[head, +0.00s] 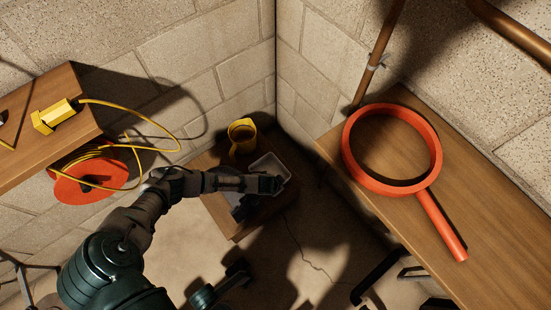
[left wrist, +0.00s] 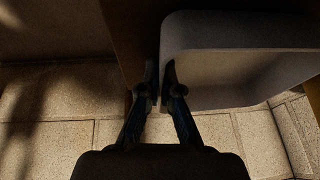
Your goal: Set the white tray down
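The white tray (head: 268,163) is in the back corner in the head view, over or on a small wooden stand (head: 222,212). I cannot tell whether its base touches the stand. My left gripper (head: 277,184) reaches to the tray's near side. In the left wrist view the tray (left wrist: 240,32) fills the upper right, and my left gripper (left wrist: 159,76) has one finger on each side of the tray's wall, nearly together and closed on it. The gripper and arm hide part of the tray and stand in the head view.
A yellow mug (head: 241,135) stands just behind and left of the tray. A wooden shelf (head: 45,125) with a yellow plug is at left, beside a red cable reel (head: 92,182). A large red ring with a handle (head: 436,150) lies on the right workbench (head: 500,215). Walls close the corner.

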